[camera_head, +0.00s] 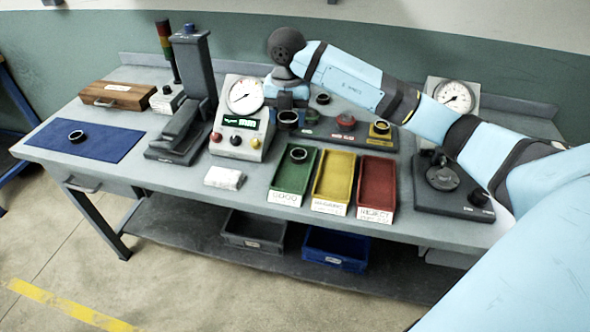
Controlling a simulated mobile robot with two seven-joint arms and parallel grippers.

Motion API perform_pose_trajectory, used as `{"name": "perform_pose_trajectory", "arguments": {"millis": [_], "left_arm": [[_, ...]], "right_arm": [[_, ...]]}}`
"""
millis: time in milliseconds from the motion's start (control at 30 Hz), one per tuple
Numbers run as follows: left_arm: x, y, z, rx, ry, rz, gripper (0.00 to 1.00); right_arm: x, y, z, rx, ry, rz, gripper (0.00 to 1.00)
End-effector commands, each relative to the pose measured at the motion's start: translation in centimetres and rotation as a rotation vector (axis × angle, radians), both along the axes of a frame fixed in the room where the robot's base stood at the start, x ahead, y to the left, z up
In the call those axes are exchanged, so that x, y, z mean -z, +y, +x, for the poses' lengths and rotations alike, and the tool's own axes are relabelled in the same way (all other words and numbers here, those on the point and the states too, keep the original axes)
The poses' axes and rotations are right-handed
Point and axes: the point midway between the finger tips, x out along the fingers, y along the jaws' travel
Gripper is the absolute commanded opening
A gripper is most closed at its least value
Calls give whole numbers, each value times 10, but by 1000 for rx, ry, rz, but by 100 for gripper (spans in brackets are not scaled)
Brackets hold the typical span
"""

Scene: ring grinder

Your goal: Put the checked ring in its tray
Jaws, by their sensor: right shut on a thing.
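My right arm reaches in from the right, and its gripper (288,106) points down behind the trays, beside the dial gauge. It is shut on a dark ring (288,119) that shows just below the fingers; the fingertips are small and partly hidden. I cannot tell whether the ring touches what is under it. The green GOOD tray (280,184) has one dark ring (298,154) lying in its far end. The yellow tray (333,182) and red REJECT tray (377,188) look empty. Another dark ring (76,136) lies on the blue mat (105,141). My left gripper is not in view.
A gauge box (237,140) with a lit display stands left of the trays. A grey press-like device (185,120) and wooden box (118,96) are further left. A row of small coloured parts (345,122) sits behind the trays. A dial stand (445,185) is at right.

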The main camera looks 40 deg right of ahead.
Motion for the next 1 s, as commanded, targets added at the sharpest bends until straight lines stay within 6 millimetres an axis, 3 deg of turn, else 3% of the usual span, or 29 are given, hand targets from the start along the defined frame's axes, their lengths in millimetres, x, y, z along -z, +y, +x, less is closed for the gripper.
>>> {"name": "perform_pose_trajectory", "arguments": {"millis": [100, 267, 700, 833, 1000], "left_arm": [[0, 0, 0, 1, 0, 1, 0], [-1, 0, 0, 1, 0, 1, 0], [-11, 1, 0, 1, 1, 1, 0], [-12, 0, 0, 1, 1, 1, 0], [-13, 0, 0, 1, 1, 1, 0]], "right_arm": [[-1, -5, 1, 142, 1, 0, 24], [10, -7, 1, 213, 6, 0, 24], [121, -7, 0, 213, 7, 0, 24], [144, -6, 1, 213, 5, 1, 24], [157, -7, 2, 212, 1, 0, 24]]}}
